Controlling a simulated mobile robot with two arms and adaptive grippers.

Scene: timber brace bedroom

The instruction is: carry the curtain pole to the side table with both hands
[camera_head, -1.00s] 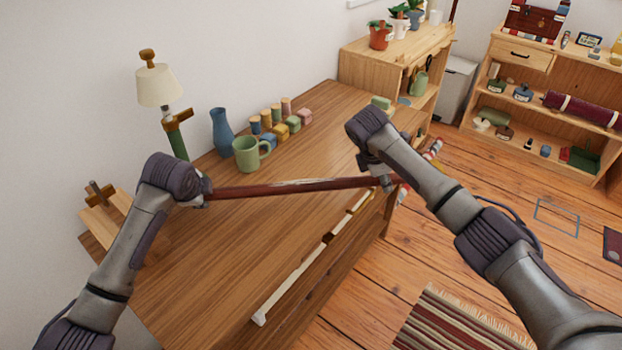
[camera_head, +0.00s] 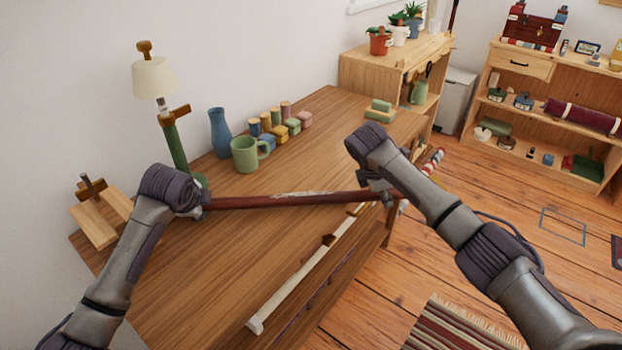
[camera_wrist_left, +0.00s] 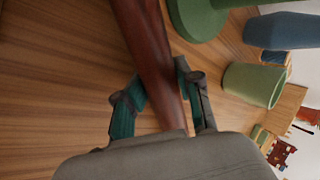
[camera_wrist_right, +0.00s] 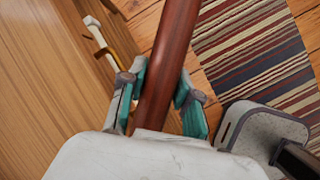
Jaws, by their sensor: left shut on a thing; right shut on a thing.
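The curtain pole (camera_head: 290,199) is a dark red-brown rod with a pale worn patch near its middle. It spans between my two grippers above the wooden table top, nearly level in the head view. My left gripper (camera_head: 203,206) is shut on its left part; the left wrist view shows the pole (camera_wrist_left: 148,45) between the fingers. My right gripper (camera_head: 383,192) is shut on its right part; the right wrist view shows the pole (camera_wrist_right: 170,60) between the fingers, above the table's edge and floor. I cannot tell which furniture is the side table.
On the table top (camera_head: 230,270) stand a lamp (camera_head: 155,78), a blue vase (camera_head: 220,132), a green mug (camera_head: 248,153) and several small coloured blocks. A wooden stand (camera_head: 100,215) is at left. A white bar (camera_head: 300,275) lies along the front edge. A striped rug (camera_head: 460,325) is on the floor.

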